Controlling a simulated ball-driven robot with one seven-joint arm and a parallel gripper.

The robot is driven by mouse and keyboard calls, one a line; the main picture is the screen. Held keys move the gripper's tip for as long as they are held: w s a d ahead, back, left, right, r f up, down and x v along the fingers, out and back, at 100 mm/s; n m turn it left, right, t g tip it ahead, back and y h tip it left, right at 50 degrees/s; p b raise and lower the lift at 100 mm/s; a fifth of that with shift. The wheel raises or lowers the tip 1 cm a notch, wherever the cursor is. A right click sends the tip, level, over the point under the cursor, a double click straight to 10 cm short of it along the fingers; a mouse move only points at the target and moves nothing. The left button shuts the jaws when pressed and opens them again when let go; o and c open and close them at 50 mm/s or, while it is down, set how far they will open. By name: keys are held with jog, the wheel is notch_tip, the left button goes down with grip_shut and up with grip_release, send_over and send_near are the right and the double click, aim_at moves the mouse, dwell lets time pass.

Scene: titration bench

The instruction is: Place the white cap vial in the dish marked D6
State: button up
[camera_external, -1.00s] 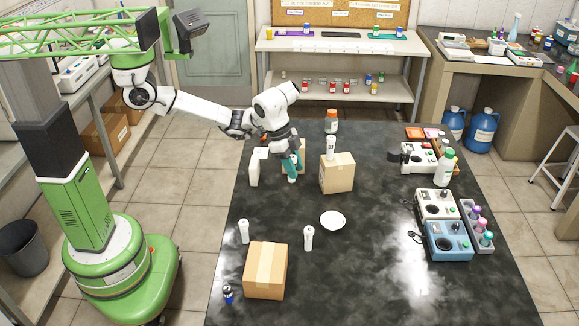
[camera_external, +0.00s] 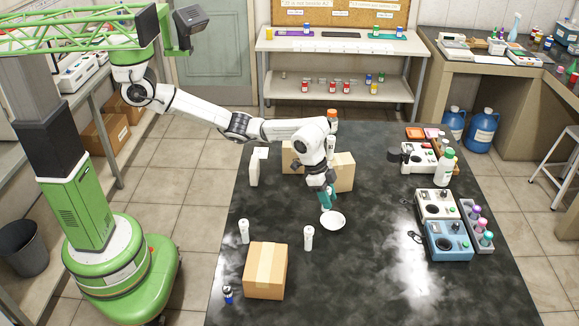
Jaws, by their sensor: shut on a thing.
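My gripper (camera_external: 327,199), with teal fingers, points down just above the far left edge of a white dish (camera_external: 334,222) on the dark bench. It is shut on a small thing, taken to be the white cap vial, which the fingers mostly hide. Its cap cannot be made out against the dish. The dish looks empty where it shows. I cannot read any mark on it, D6 included. I cannot tell whether the held vial touches the dish.
A cardboard box (camera_external: 344,172) stands close behind my gripper, with another box (camera_external: 292,158) to its left. White bottles (camera_external: 308,238) and (camera_external: 244,231) stand front left, near a large box (camera_external: 265,271). Instruments (camera_external: 449,240) stand at the right. Bench right of the dish is clear.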

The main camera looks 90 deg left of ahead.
jog(key=w+f, duration=0.3)
jog(key=shift+d+f, duration=0.25)
jog(key=shift+d, duration=0.05)
jog(key=shift+s+f+p, duration=0.1)
jog(key=shift+f+p, duration=0.3)
jog(key=shift+f, duration=1.05)
jog(key=shift+f, duration=0.15)
jog(key=o, duration=1)
jog(key=b+v, duration=0.1)
jog(key=v, duration=1.1)
